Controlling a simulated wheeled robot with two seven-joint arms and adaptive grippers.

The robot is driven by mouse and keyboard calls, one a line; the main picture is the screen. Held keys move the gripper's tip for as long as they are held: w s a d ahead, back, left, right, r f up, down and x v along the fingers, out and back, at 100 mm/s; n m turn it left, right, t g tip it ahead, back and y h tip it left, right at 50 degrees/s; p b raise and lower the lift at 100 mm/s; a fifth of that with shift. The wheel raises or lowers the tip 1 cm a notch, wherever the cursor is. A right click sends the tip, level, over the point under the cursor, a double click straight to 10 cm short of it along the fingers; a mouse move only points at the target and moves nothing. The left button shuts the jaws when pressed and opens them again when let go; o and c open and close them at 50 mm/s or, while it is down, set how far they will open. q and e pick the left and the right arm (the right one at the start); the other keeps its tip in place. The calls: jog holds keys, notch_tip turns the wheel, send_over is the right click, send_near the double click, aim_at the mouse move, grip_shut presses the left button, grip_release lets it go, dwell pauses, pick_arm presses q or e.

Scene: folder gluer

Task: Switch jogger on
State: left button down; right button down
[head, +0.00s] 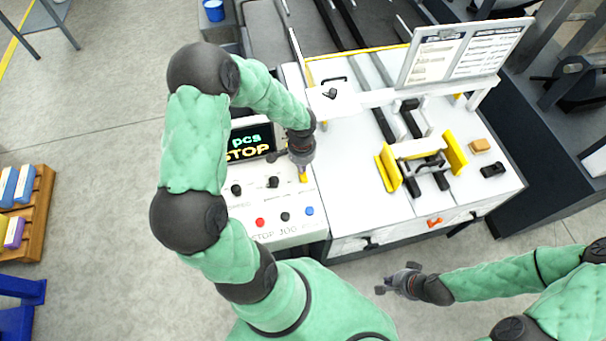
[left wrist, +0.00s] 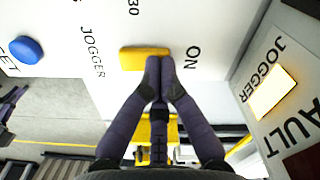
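The yellow jogger switch (left wrist: 140,58) is on the white panel in the left wrist view, between the words JOGGER and ON. It also shows in the head view (head: 303,177) at the panel's right side. My left gripper (left wrist: 161,68) has its fingertips together at the switch's end nearer ON, overlapping it in the picture. Whether they touch it is not clear. The lamp marked JOGGER (left wrist: 272,92) glows pale yellow. In the head view my left gripper (head: 302,165) points down over the panel. My right gripper (head: 390,285) hangs in front of the machine, away from it; its finger opening is unclear.
A blue button (left wrist: 27,50) sits on the panel. The head view shows a red button (head: 260,222), black knobs (head: 273,182) and a display reading STOP (head: 248,143). Yellow guides (head: 388,167) stand on the white table. A wooden rack (head: 38,215) stands far left.

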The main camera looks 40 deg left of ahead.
pick_arm(q)
jog(key=shift+r+p, duration=2.5)
jog(key=shift+r, duration=1.05)
jog(key=shift+f, duration=0.1)
